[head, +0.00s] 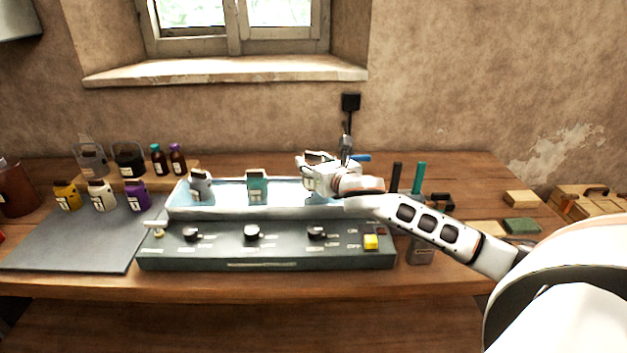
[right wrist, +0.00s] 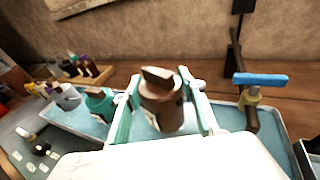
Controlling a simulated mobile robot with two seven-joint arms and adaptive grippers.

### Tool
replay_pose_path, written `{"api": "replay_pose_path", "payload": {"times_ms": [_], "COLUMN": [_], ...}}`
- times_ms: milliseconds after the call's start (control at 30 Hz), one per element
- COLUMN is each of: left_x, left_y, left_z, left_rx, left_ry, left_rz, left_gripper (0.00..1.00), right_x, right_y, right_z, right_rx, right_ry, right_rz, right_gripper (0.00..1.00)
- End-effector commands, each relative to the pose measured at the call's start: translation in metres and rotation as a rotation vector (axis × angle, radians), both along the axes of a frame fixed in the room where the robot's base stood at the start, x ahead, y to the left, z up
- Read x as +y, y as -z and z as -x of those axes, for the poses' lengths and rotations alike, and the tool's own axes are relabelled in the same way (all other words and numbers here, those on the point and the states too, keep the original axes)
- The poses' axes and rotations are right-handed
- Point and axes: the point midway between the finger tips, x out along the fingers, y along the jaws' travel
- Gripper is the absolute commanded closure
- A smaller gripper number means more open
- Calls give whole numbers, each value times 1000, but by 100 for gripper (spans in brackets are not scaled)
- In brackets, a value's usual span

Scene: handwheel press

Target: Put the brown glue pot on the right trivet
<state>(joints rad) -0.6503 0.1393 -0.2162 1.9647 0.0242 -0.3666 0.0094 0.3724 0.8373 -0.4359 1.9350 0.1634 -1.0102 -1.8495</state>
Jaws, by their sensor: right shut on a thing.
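The brown glue pot (right wrist: 160,112) with a brown lid knob is between the teal-padded fingers of my right gripper (right wrist: 163,98) in the right wrist view. My right gripper (head: 318,174) is shut on it, over the right part of the long water bath (head: 208,212). A grey pot (head: 200,186) and a teal pot (head: 257,187) stand in the bath, left of the gripper. I cannot make out the right trivet; the gripper and pot cover that part. My left gripper is not in view.
A dark green control box (head: 270,255) with knobs fronts the bath. A tap with a blue lever (right wrist: 260,80) stands close right of the gripper. Yellow, white and purple pots (head: 103,196) stand on a grey mat (head: 60,242) at left. Upright tools (head: 418,177) stand right.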

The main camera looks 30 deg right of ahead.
Motion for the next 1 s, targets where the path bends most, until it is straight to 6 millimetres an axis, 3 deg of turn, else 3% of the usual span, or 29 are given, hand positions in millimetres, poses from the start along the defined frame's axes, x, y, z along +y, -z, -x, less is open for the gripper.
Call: {"api": "replay_pose_path", "payload": {"times_ms": [167, 433, 867, 900, 933, 1000], "left_x": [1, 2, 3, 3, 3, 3], "left_y": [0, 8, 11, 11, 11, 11], "left_z": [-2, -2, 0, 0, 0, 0], "left_rx": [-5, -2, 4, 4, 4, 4], "left_ry": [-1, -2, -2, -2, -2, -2], "left_rz": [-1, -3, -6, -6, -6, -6], "left_gripper": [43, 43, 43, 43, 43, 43], "right_x": [0, -1, 0, 0, 0, 0], "right_y": [11, 46, 51, 52, 52, 52], "right_z": [0, 0, 0, 0, 0, 0], "right_rx": [-3, -2, -4, -1, -1, -1], "right_ry": [0, 1, 0, 0, 0, 0], "right_rz": [0, 0, 1, 0, 0, 0], "right_gripper": [100, 100, 100, 49, 43, 43]}}
